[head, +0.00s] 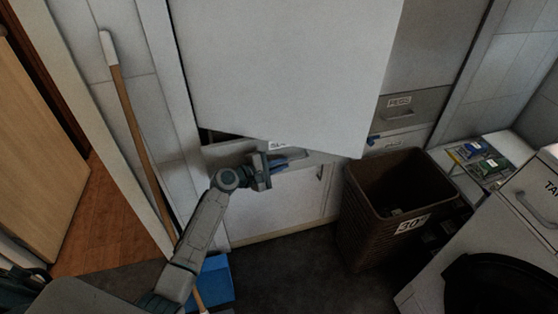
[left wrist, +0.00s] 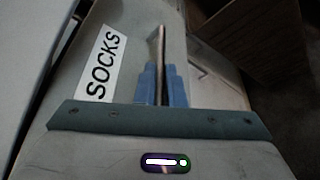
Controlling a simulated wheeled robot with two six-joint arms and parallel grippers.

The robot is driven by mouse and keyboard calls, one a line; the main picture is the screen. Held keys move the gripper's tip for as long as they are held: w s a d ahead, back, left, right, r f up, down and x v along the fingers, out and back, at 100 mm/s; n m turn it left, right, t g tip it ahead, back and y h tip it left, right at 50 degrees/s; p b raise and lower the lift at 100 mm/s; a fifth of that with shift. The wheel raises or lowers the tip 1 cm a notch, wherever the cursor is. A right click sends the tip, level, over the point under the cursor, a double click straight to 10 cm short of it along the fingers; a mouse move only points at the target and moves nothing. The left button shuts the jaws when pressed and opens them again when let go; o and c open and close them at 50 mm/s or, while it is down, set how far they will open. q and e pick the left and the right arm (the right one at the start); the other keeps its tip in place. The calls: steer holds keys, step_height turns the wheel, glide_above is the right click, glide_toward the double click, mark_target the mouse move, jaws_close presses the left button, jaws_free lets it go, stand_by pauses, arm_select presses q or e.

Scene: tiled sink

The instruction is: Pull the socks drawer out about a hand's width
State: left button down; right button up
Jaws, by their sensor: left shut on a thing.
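The socks drawer (head: 314,157) is low in the white cabinet in the head view, partly covered by a large white panel. Its label (left wrist: 101,64) reads SOCKS in the left wrist view. The drawer's bar handle (left wrist: 161,50) runs between the blue fingers of my left gripper (left wrist: 163,84), which is shut on it. In the head view my left gripper (head: 279,163) is at the drawer front, just under the panel's lower edge. How far the drawer stands out is hard to tell. My right gripper is not in view.
The white panel (head: 285,70) overhangs above my left gripper. A brown basket (head: 365,225) marked 30° stands right of the drawer, near a washing machine (head: 510,240). A broom handle (head: 135,125) leans at left; a blue object (head: 216,282) lies on the dark floor.

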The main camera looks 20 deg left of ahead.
arm_select(q)
steer(key=shift+f, duration=0.1)
steer(key=c, duration=1.5)
jaws_free()
steer(key=shift+a, duration=0.1)
